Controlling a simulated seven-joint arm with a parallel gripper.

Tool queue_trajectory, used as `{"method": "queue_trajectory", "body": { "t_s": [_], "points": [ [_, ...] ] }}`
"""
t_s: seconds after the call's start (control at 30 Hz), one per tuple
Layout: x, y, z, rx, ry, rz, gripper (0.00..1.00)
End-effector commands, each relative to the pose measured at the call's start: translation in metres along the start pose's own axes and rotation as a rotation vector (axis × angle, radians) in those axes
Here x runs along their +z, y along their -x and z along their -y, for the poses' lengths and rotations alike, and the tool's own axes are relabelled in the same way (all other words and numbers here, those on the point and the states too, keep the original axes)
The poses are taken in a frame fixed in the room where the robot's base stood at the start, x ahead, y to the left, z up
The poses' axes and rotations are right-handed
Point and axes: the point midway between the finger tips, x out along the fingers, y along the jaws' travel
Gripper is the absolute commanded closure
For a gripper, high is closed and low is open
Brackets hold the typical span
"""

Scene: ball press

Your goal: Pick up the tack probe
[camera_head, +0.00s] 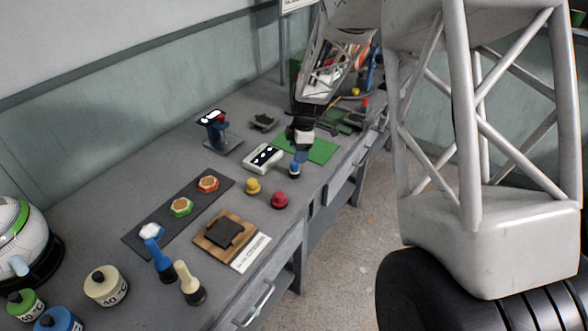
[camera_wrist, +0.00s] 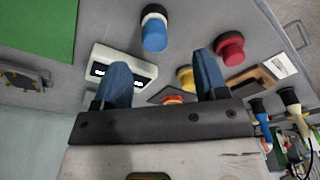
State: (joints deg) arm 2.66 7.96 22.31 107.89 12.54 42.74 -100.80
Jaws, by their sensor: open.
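My gripper (camera_head: 300,155) hangs above the bench beside the blue peg, pointing down. In the wrist view my gripper (camera_wrist: 162,72) has its two blue fingers spread apart with nothing between them. A blue peg with a black collar (camera_head: 294,170) stands on the bench close to the gripper; it also shows in the wrist view (camera_wrist: 154,34), beyond the fingertips. No label shows which one is the tack probe.
A red knob (camera_head: 279,200) and a yellow knob (camera_head: 252,186) stand near the blue peg. A white device with a dark display (camera_head: 262,157) and a green mat (camera_head: 322,150) are close by. A wooden block (camera_head: 212,250) and several jars lie nearer.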

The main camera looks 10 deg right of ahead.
Motion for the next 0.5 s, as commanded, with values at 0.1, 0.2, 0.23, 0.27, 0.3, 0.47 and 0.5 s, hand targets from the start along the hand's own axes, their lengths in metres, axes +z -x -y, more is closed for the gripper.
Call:
{"method": "queue_trajectory", "body": {
  "t_s": [0.1,0.2,0.23,0.27,0.3,0.47,0.5],
  "points": [
    [0.0011,-0.0060,-0.0037,-0.003,0.018,-0.002,0.34],
    [0.0013,-0.0068,-0.0042,-0.004,0.022,-0.002,0.34],
    [0.0012,-0.0067,-0.0042,-0.004,0.022,-0.002,0.34],
    [0.0012,-0.0066,-0.0041,-0.003,0.021,-0.002,0.34],
    [0.0012,-0.0066,-0.0041,-0.003,0.021,-0.002,0.34],
    [0.0012,-0.0072,-0.0040,-0.004,0.020,-0.002,0.34],
    [0.0012,-0.0085,-0.0039,-0.004,0.020,-0.002,0.34]
  ]
}}
